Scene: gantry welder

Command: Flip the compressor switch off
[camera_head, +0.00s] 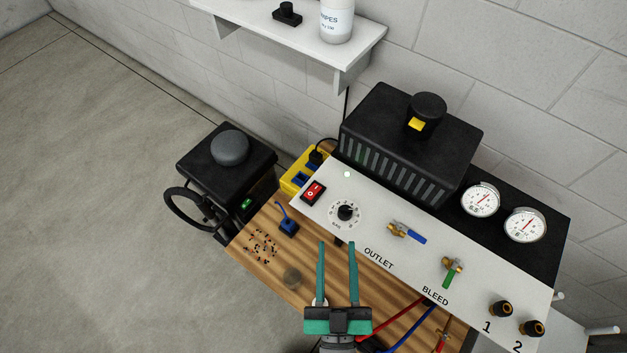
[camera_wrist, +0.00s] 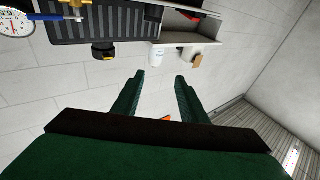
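A red rocker switch (camera_head: 313,192) in a black frame sits at the upper left corner of the white panel (camera_head: 390,265). Which way it is tipped is too small to tell. A small green switch (camera_head: 246,203) is on the black box (camera_head: 225,165) left of the panel. No label shows which switch is the compressor's. My gripper (camera_head: 337,243) is open and empty, below and right of the red switch and apart from it, over the panel's front edge. In the wrist view my gripper's fingers (camera_wrist: 160,77) are apart; neither switch can be made out there.
A round dial (camera_head: 345,212), blue and green valve handles (camera_head: 412,234) and two gauges (camera_head: 481,200) lie right of the red switch. A black vented unit (camera_head: 400,150) stands behind. A shelf holds a white bottle (camera_head: 337,18). The wooden top (camera_head: 262,262) carries small loose bits.

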